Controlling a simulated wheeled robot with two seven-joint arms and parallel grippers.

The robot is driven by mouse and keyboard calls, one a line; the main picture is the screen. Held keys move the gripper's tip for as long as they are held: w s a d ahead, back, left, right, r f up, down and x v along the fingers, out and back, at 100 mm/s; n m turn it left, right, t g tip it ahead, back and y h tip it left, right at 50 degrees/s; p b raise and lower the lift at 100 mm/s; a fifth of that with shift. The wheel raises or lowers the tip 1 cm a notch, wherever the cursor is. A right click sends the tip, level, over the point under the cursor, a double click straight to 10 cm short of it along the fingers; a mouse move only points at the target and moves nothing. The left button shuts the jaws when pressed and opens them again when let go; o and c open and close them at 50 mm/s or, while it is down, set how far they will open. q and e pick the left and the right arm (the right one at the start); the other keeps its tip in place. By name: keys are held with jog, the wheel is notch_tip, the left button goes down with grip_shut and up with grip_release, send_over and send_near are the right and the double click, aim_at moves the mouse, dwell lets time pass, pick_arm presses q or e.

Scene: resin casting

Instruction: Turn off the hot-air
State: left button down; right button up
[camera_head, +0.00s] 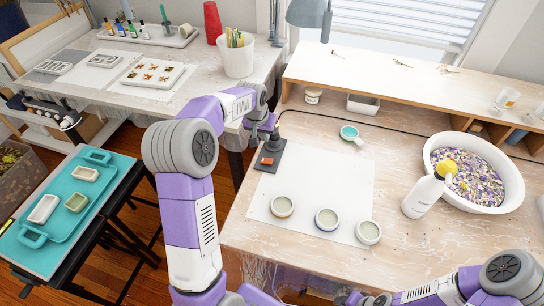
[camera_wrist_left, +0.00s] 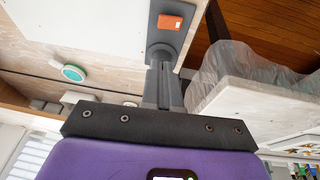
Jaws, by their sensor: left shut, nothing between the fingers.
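A dark grey base (camera_head: 277,153) with an orange-red switch (camera_head: 267,161) lies at the left edge of the wooden worktable. The base (camera_wrist_left: 197,18) and its switch (camera_wrist_left: 170,22) also show in the left wrist view. I cannot tell whether the switch is on or off. My left gripper (camera_head: 263,137) is shut and empty, with its fingers (camera_wrist_left: 164,75) over or close to the base, beside the switch. Whether they touch is unclear. My right gripper (camera_head: 348,298) is only partly in view at the bottom edge, and its jaws are not clear.
Several small round cups (camera_head: 327,218) stand on a white sheet (camera_head: 305,180). A turquoise round item (camera_head: 349,132) lies behind them. A white bottle (camera_head: 422,196) and a white bowl (camera_head: 517,178) stand at right. A side table with a turquoise tray (camera_head: 95,215) is at left.

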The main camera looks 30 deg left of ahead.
aim_at(272, 160)
pick_arm(q)
jog(key=shift+f, duration=0.1)
jog(key=b+x, duration=0.1)
jog(key=x, duration=0.3)
jog(key=b+x, duration=0.1)
jog(key=x, duration=0.3)
jog(key=b+x, duration=0.1)
jog(key=x, duration=0.3)
jog(key=shift+s+d+f+b, duration=0.2)
jog(key=shift+d+f+b, duration=0.05)
jog(key=shift+f+b, duration=0.15)
jog(key=shift+d+f, duration=0.15)
jog(key=shift+f, duration=0.35)
jog(key=shift+w+d+f+y, duration=0.1)
jog(key=shift+d+f+y, duration=0.2)
jog(key=shift+f+y, duration=0.15)
jog(key=shift+a, duration=0.1)
jog(key=shift+a+r, duration=0.1)
jog(key=shift+a, duration=0.05)
jog(key=shift+s+a+r, duration=0.2)
jog(key=shift+a+r, duration=0.1)
jog(key=shift+a, duration=0.3)
